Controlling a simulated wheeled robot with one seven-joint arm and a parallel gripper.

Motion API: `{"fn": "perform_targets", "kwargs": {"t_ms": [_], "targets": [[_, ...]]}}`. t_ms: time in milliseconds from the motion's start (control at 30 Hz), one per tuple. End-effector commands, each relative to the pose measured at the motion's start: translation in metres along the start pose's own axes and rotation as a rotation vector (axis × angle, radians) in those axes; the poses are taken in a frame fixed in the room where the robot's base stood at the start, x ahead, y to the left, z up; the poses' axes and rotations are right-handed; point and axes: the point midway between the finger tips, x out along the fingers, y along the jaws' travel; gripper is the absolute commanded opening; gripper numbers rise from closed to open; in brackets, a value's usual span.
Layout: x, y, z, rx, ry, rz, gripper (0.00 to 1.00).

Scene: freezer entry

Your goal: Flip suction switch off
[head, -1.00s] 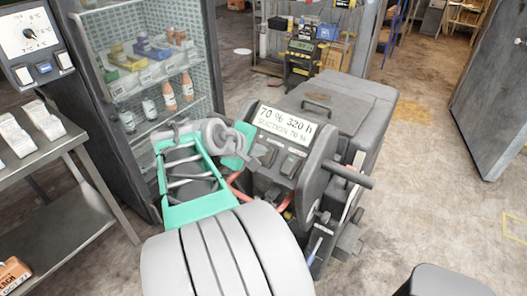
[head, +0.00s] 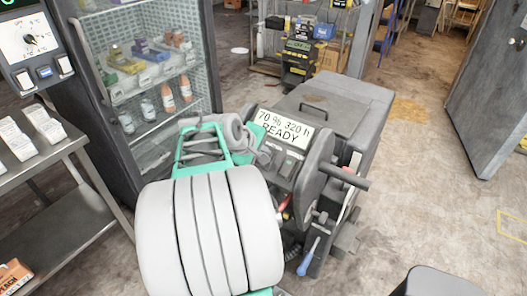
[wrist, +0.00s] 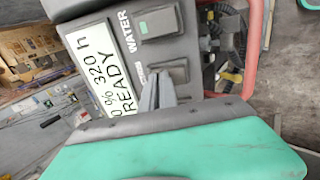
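The floor machine's control panel has a display (head: 281,127) reading "70 % 320 h READY"; it also shows in the wrist view (wrist: 103,82). In the wrist view the switch labelled WATER (wrist: 160,22) has a green mark. Below it is a second switch (wrist: 178,70), whose label is partly covered by my gripper; no green mark shows on its visible part. My gripper (wrist: 157,78) has its narrow fingertips together, in front of this second switch's lower part. I cannot tell if they touch it. In the head view my gripper (head: 264,158) is at the panel's left side.
A glass-door fridge (head: 150,85) with bottles and boxes stands behind my arm at left. A steel table (head: 45,150) is at far left. A grey lever handle (head: 343,175) juts from the machine's right side. Floor (head: 430,190) at right is clear.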

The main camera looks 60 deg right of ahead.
Motion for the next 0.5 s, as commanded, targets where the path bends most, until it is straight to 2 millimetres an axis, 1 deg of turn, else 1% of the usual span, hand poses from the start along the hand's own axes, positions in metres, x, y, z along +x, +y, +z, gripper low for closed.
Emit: {"fn": "perform_targets", "kwargs": {"t_ms": [33,133,500], "targets": [[0.004,-0.005,0.001,-0.005,-0.004,-0.005,0.0],[0.004,-0.004,0.001,-0.006,-0.004,-0.005,0.0],[-0.009,0.006,0.001,-0.006,-0.003,-0.003,0.0]]}}
